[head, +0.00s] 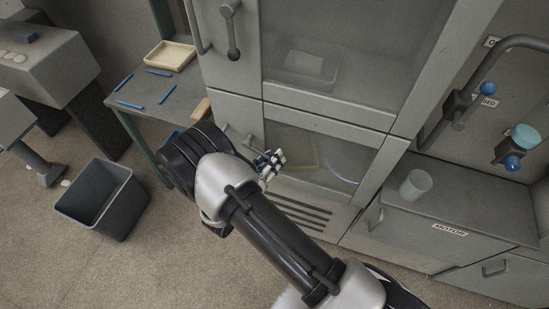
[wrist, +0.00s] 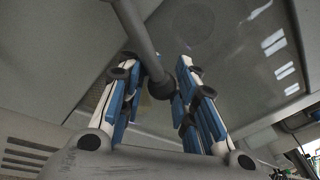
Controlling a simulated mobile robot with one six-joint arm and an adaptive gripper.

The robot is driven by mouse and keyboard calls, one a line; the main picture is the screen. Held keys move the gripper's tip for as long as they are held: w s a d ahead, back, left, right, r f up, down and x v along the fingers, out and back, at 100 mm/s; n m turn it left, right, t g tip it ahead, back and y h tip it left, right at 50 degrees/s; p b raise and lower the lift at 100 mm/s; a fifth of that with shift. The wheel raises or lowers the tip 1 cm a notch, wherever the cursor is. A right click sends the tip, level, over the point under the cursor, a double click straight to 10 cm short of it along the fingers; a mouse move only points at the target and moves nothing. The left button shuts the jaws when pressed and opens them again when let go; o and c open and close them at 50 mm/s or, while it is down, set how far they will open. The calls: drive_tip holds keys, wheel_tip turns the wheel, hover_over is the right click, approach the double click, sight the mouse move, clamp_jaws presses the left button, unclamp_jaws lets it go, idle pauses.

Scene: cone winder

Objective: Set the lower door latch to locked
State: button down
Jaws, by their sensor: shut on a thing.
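The lower door latch is a dark grey lever with a round knob (wrist: 161,87). In the wrist view it slants from the top down to the right, its knob between my fingers. In the head view part of it (head: 249,141) shows at the left of the lower door (head: 345,150), just beyond my gripper (head: 272,162). My gripper also fills the wrist view (wrist: 158,68), its blue-padded fingers on either side of the lever, shut on it. My wrist hides part of the lower door's left side in the head view.
The upper door (head: 345,50) has its own latch (head: 232,35), hanging down. A bench (head: 185,95) with blue sticks and a cream tray (head: 171,55) stands left. A dark bin (head: 100,200) is on the floor. A motor box (head: 460,205) with a cup (head: 415,185) stands right.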

drive_tip(key=shift+w+a+r+m, duration=0.1)
drive_tip(key=shift+w+a+m, duration=0.15)
drive_tip(key=shift+a+m, duration=0.15)
drive_tip(key=c, duration=1.6)
unclamp_jaws()
drive_tip(key=o, duration=0.4)
drive_tip(key=shift+s+d+f, duration=0.15)
drive_tip(key=shift+f, duration=0.05)
drive_tip(key=shift+o, duration=0.2)
drive_tip(key=shift+r, duration=0.1)
